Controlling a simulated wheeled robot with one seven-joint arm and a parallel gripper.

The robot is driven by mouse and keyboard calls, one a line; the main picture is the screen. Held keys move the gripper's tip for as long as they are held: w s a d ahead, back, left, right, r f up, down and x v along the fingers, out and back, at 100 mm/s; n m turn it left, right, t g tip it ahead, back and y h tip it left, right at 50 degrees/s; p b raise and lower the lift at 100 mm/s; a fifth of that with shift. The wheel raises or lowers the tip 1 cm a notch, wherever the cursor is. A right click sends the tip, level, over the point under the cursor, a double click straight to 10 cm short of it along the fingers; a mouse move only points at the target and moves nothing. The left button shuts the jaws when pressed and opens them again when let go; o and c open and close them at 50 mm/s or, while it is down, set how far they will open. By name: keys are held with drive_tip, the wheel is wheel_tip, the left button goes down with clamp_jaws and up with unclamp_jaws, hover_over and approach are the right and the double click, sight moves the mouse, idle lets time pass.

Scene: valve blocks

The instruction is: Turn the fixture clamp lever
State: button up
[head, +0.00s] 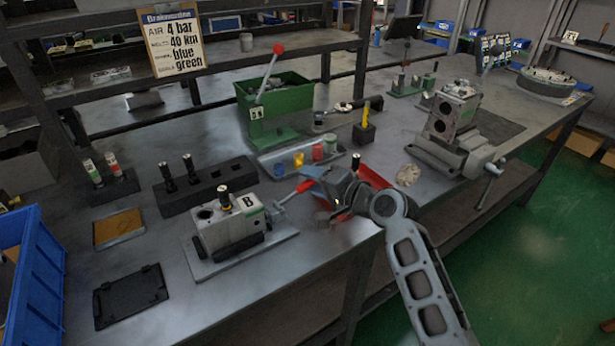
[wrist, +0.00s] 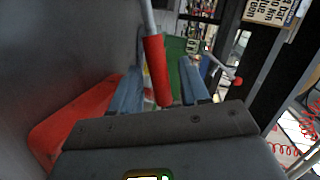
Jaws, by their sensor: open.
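The fixture clamp lever has a grey rod and a red grip (head: 305,186) and sticks out to the right of the fixture holding block B (head: 228,226). In the wrist view the red grip (wrist: 156,70) stands between my two blue fingers, with its rod running up out of the picture. My gripper (head: 313,184) is at the lever's outer end, open, with the fingers on either side of the grip. A gap shows between the grip and the right finger. The lever's pivot is not clear.
Coloured cups (head: 318,152) stand behind my gripper. A green press (head: 270,105) with a red-knobbed lever stands farther back. A vise (head: 450,150) is at right. The bench's front edge runs below my arm.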

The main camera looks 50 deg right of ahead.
drive_tip(key=shift+x, duration=1.25)
drive_tip(key=shift+c, duration=0.3)
clamp_jaws()
